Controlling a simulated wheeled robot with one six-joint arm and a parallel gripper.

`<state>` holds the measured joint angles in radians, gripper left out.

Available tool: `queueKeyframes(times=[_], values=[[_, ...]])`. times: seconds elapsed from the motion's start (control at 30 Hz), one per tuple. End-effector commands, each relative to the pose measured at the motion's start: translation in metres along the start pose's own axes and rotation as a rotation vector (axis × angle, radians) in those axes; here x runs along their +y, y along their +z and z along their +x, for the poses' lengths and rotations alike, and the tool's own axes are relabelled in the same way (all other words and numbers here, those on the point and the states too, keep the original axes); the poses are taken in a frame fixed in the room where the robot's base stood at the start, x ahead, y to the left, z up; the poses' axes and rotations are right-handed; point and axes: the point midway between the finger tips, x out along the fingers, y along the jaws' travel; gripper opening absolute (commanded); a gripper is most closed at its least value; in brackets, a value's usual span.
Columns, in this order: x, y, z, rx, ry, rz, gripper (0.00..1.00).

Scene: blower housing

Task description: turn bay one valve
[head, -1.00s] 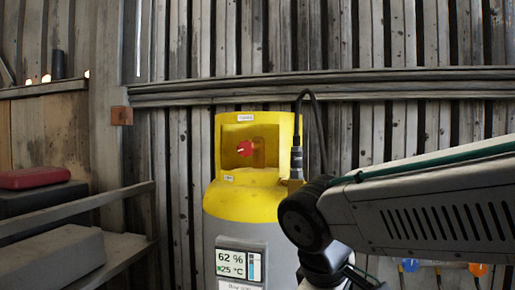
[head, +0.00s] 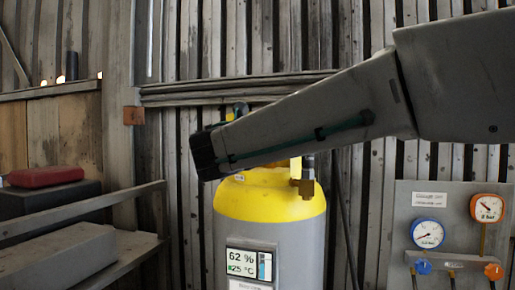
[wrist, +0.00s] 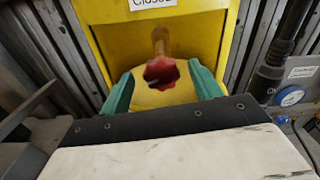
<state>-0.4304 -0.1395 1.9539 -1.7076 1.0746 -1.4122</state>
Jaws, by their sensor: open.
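The red valve knob (wrist: 161,72) sits on a brass-coloured stem in the yellow housing (wrist: 228,38) in the wrist view. A white label (wrist: 152,3) above it reads "Closed". My gripper (wrist: 160,70) is open, with one green finger on each side of the knob. I see gaps between the fingers and the knob, and whether the tips reach its depth is unclear. In the head view the yellow-topped grey cylinder (head: 268,203) stands upright. My arm crosses in front of its top and hides the knob and most of the housing.
A black cable connector (wrist: 270,75) with a label stands right of the housing in the wrist view. A brass fitting (head: 304,184) shows below my arm. A gauge panel (head: 455,205) is at right, a shelf (head: 70,250) at left, a plank wall behind.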

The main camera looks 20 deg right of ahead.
Motion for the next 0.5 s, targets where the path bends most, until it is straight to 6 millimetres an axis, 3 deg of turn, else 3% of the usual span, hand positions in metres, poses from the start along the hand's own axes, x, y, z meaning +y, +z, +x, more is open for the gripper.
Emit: queueKeyframes(times=[0.2,0.5], values=[[-0.001,0.000,0.031,0.001,-0.003,0.001,0.63],[-0.001,-0.001,0.039,0.002,-0.001,0.001,0.63]])
